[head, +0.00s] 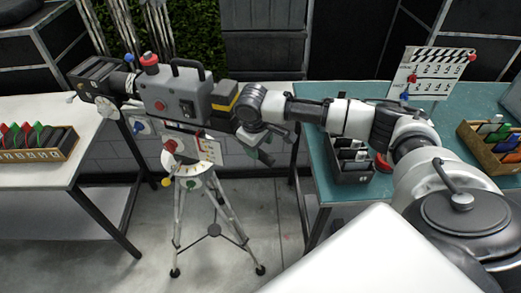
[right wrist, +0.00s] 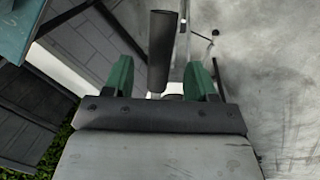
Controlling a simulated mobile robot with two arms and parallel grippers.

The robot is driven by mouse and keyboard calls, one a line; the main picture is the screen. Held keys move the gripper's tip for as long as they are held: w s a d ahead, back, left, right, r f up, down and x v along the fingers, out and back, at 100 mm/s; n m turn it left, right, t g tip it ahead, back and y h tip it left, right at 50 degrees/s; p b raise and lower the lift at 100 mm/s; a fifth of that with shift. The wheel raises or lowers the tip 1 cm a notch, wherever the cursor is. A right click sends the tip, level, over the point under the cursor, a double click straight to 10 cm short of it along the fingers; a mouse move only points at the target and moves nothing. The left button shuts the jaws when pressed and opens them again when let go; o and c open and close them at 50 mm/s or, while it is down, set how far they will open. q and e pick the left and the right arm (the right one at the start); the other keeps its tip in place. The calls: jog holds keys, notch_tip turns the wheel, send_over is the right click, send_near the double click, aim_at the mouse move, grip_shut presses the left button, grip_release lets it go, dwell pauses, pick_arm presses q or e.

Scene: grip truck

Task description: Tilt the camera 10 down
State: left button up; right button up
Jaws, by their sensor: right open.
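The film camera (head: 183,98) stands on a tripod (head: 213,230) between two tables, with its lens and matte box (head: 98,80) facing left. Below its body are a red knob (head: 171,147) and a pale plate (head: 208,150); any scale reading is too small to tell. My right gripper (head: 264,155) is just behind and below the camera's rear end. In the right wrist view, its green fingers (right wrist: 156,76) are open on either side of a black bar-shaped handle (right wrist: 162,45). I cannot tell if they touch it. My left gripper is not in view.
A white table (head: 50,118) on the left bears a tray with red and green pieces (head: 35,152). A teal table (head: 325,190) on the right bears a black tray (head: 352,160), a clapperboard (head: 435,72) and a wooden tray (head: 485,150). Bare floor surrounds the tripod.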

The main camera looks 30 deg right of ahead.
aim_at(260, 152)
jog(key=shift+w+d+f+p, duration=0.1)
jog(key=shift+d+f+p, duration=0.05)
jog(key=shift+f, duration=0.95)
jog(key=shift+w+d+f+p, duration=0.1)
jog(key=shift+d+f+p, duration=0.05)
jog(key=shift+f, duration=0.95)
jog(key=shift+s, duration=0.1)
jog(key=shift+c, duration=0.3)
grip_shut()
